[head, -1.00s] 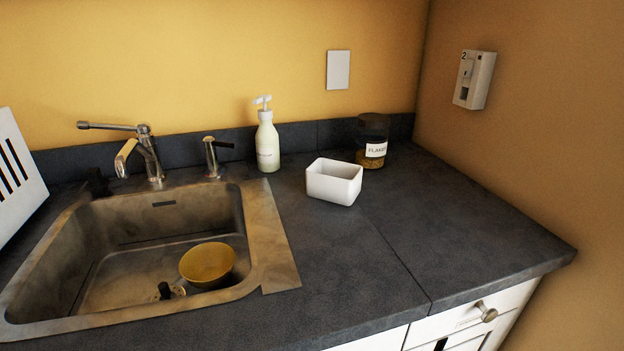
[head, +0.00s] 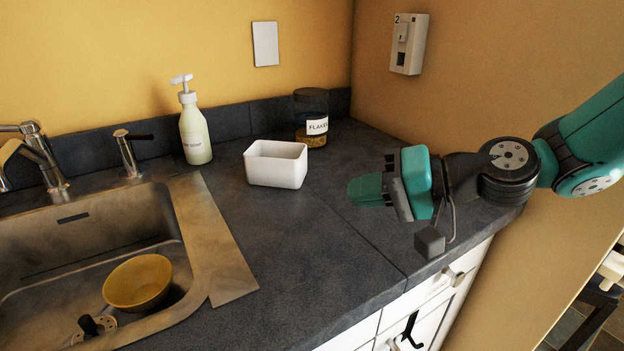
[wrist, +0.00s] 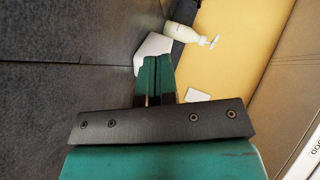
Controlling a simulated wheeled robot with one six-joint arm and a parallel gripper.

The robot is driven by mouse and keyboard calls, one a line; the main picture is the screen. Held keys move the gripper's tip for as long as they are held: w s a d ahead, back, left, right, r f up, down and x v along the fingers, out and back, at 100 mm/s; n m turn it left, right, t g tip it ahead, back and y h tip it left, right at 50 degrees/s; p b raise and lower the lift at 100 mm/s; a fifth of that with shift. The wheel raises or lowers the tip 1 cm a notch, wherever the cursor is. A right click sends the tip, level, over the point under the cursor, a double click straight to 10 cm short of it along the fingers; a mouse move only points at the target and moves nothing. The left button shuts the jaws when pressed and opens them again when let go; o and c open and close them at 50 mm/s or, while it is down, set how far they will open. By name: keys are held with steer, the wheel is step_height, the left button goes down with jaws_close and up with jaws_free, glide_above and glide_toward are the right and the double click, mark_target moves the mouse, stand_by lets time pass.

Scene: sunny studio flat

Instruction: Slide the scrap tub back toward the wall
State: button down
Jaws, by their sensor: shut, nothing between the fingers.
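The scrap tub, a white open rectangular tub (head: 276,170), stands upright on the dark counter, in front of the flakes jar and to the right of the soap bottle. Its inside is mostly hidden from this angle. The yellow wall (head: 215,60) is behind it, with a strip of bare counter and a dark upstand between. My gripper (head: 366,190) is to the right of the tub, over the counter, apart from it and pointing left. Its green fingers are shut and empty. In the wrist view the tub (wrist: 152,48) shows beyond the fingers (wrist: 157,62), partly hidden by them.
A soap bottle (head: 195,135) stands left of the tub. A flakes jar (head: 311,118) stands close behind it at the right. A sink (head: 210,240) with a yellow bowl (head: 138,282) is at left. The counter in front (head: 310,250) is clear.

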steer(key=w+d+f+m+t, duration=0.1)
steer(key=w+m+t, duration=0.1)
steer(key=w, duration=0.1)
steer(key=w+d+f+m+t+y+b, duration=0.1)
steer(key=w+m+t, duration=0.1)
steer(key=w+m, duration=0.1)
steer(key=w+d+f+m+t, duration=0.2)
steer(key=w, duration=0.1)
steer(key=shift+w+b, duration=0.3)
steer(key=shift+w+a+m, duration=0.1)
steer(key=shift+w+m, duration=0.15)
steer(key=shift+m, duration=0.15)
steer(key=p, duration=0.3)
glide_toward(301, 161)
steer(key=w, duration=0.1)
steer(key=w+a, duration=0.2)
steer(key=w, duration=0.1)
steer(key=shift+w, duration=0.1)
steer(key=shift+s+a+p, duration=0.25)
steer(key=shift+a+p, duration=0.05)
steer(key=shift+a, duration=0.9)
steer(key=shift+s+a+f, duration=0.1)
steer(key=shift+a+f, duration=0.05)
steer(key=shift+a, duration=0.55)
